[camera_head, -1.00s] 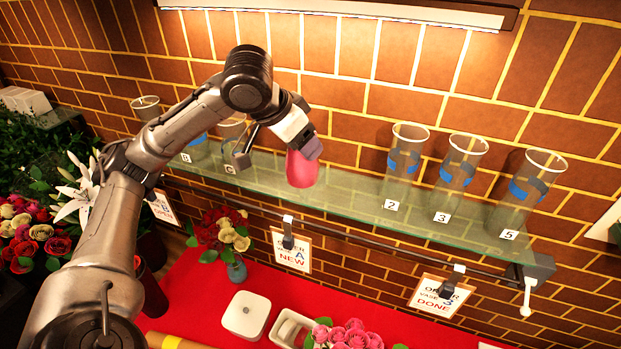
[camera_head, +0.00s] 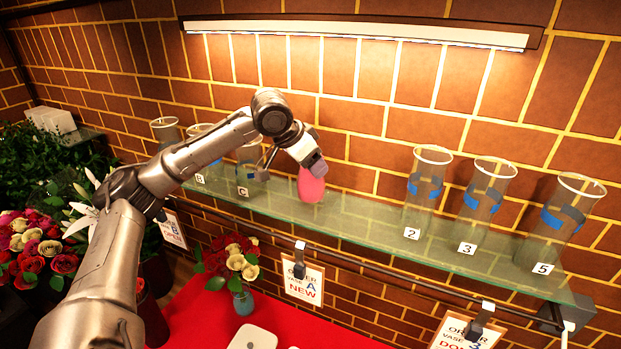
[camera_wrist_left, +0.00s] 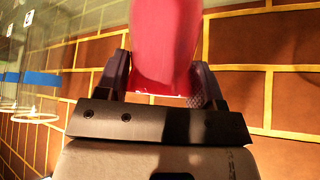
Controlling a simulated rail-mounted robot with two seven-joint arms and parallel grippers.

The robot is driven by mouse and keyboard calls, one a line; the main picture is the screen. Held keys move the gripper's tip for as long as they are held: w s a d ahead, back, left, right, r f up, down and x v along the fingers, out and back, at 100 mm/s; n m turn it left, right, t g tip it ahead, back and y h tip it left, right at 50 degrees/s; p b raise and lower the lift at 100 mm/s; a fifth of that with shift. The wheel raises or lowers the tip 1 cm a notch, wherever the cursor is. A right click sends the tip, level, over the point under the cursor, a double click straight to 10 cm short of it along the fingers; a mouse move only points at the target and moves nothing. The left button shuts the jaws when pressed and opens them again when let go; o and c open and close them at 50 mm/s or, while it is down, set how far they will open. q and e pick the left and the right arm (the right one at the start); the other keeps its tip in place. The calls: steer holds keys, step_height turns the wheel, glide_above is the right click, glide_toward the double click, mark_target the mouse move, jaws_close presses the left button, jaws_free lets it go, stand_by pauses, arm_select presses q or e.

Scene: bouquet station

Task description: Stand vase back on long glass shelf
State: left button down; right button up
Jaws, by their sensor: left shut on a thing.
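The pink-red vase (camera_head: 311,187) is held by my left gripper (camera_head: 314,166) over the long glass shelf (camera_head: 345,217). It is between the glass marked C and the glass marked 2, and looks nearly upright. Its base appears at or just above the glass; I cannot tell if it touches. In the left wrist view the vase (camera_wrist_left: 165,45) sits between the two fingers of the left gripper (camera_wrist_left: 163,85), which are shut on it. My right gripper is not in view.
Glass cylinders marked 2 (camera_head: 423,190), 3 (camera_head: 484,205) and 5 (camera_head: 556,222) stand to the right on the shelf. The glass marked C (camera_head: 249,176) and others stand left, close to my arm. A brick wall is behind. The shelf right of the vase is clear up to glass 2.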

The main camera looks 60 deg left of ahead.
mark_target(311, 177)
arm_select(q)
steer(key=shift+f+b, duration=1.55)
steer(key=shift+f, duration=0.4)
steer(key=shift+r, duration=0.1)
steer(key=c, duration=0.7)
jaws_free()
steer(key=shift+f, duration=0.25)
steer(key=o, duration=0.5)
steer(key=shift+c, duration=0.2)
steer(key=shift+r, duration=0.1)
